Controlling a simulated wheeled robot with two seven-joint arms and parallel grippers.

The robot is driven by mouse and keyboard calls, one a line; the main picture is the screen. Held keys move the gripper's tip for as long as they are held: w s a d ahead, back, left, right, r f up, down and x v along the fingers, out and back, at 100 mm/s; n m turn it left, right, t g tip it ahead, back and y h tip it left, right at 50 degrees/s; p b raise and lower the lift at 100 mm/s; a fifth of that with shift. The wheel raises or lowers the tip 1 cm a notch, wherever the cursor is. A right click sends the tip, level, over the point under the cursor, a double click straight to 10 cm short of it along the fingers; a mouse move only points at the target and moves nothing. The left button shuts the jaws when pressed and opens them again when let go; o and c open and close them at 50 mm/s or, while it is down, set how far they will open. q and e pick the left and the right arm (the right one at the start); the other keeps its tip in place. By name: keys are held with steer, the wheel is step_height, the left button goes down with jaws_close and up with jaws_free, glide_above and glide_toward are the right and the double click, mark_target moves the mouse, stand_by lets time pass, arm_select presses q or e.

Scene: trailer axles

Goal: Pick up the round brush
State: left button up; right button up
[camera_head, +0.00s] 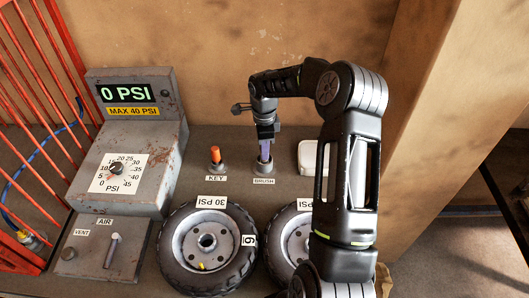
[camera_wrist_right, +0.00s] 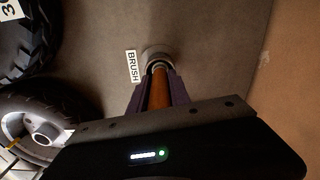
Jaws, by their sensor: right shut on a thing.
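The round brush stands upright in a grey round holder (camera_head: 263,168) behind the "BRUSH" label. Its orange-brown handle (camera_wrist_right: 159,92) shows between my fingers in the right wrist view; its lower end is hidden in the holder, which also shows in the wrist view (camera_wrist_right: 157,56). My right gripper (camera_head: 264,150) points down over the holder and is shut on the brush handle. In the wrist view its purple-grey fingers (camera_wrist_right: 159,88) lie on both sides of the handle. My left gripper is not in view.
An orange-handled key (camera_head: 215,155) stands in a holder left of the brush. Two wheels (camera_head: 207,248) (camera_head: 290,238) lie in front. A pressure gauge box (camera_head: 130,170) stands at left beside a red cage (camera_head: 35,60). A white block (camera_head: 308,156) lies right of the brush.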

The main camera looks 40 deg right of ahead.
jaws_close()
step_height(320, 180, up, 10)
steer(key=p, duration=0.4)
steer(key=shift+p, duration=0.4)
stand_by(0.5)
